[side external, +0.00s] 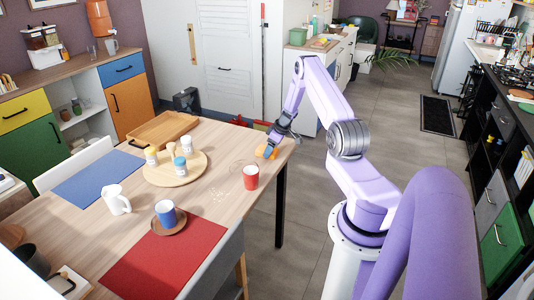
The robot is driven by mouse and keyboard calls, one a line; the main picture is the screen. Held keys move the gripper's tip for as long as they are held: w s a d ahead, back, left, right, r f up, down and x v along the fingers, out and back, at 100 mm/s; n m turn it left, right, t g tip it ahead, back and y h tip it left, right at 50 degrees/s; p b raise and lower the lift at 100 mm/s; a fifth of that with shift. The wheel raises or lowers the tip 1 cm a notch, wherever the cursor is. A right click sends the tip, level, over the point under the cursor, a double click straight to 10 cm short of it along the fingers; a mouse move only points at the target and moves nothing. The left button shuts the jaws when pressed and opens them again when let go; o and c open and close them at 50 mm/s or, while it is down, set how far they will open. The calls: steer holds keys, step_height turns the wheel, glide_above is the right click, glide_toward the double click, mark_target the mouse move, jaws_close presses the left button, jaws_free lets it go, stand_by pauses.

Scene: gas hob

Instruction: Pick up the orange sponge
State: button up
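The orange sponge (265,152) is a small orange shape at the far right part of the wooden table (205,212), close to the table's right edge. My gripper (273,144) is pointed down right at the sponge, and its dark fingers cover part of it. The fingers are too small here to tell whether they are open or shut on the sponge, or whether the sponge is lifted off the table.
A red cup (251,178) stands just in front of the sponge, beside pale crumbs (223,196). A round wooden board (160,174) with several small jars, a wooden tray (163,129), a white jug (116,199) and a blue cup (166,213) are further left.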

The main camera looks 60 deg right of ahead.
steer(key=c, duration=0.4)
steer(key=shift+r, duration=0.45)
step_height(320, 180, up, 2)
steer(key=shift+r, duration=0.15)
steer(key=s+a+r, duration=0.9)
steer(key=a, duration=0.1)
steer(key=shift+s+r, duration=0.4)
steer(key=shift+o, duration=0.5)
steer(key=shift+w+a, duration=0.1)
